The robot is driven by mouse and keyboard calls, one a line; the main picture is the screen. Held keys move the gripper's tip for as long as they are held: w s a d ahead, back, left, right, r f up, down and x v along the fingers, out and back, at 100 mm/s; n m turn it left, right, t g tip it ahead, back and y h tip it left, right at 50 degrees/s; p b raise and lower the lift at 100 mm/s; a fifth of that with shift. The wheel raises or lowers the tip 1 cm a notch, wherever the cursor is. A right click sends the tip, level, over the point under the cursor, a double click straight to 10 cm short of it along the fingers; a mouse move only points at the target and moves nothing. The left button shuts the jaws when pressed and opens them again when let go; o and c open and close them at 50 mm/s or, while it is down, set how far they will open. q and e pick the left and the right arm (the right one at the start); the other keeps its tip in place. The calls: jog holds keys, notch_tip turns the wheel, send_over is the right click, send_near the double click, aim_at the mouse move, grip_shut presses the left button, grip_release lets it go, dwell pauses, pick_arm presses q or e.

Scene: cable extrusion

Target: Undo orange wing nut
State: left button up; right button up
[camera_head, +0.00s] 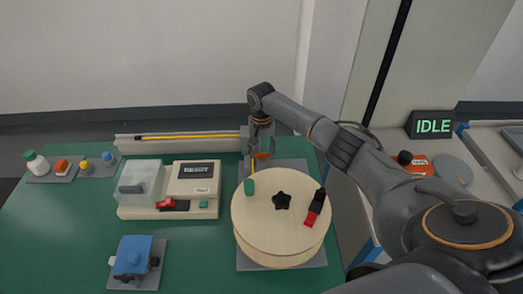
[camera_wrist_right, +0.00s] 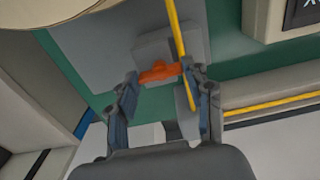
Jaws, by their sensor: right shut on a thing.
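The orange wing nut (camera_wrist_right: 158,73) is between the fingers of my right gripper (camera_wrist_right: 160,85) in the right wrist view, and the fingers are shut on it. In the head view the right gripper (camera_head: 262,150) is behind the round wooden-coloured drum, and a bit of the orange wing nut (camera_head: 262,155) shows there. A grey block (camera_wrist_right: 170,42) lies just beyond the nut, and a yellow cable (camera_wrist_right: 177,30) runs close beside it. Whether the nut is still on its thread cannot be seen. My left gripper does not show.
The round drum (camera_head: 257,215) with a black star knob (camera_head: 282,201) stands close in front of the gripper. A long channel with yellow cable (camera_head: 180,137) is to the left. A quality tester (camera_head: 195,190) and a blue block (camera_head: 134,250) stand on the green table (camera_head: 60,240).

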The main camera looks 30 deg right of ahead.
jog(key=shift+n, duration=0.4)
jog(key=n+p, duration=0.1)
jog(key=n, duration=0.1)
jog(key=shift+n, duration=0.3)
jog(key=n+p, duration=0.1)
jog(key=n, duration=0.3)
jog(key=shift+n, duration=0.3)
jog(key=n, duration=0.5)
jog(key=shift+n, duration=2.5)
jog(key=o, duration=1.2)
jog(key=shift+c, duration=0.2)
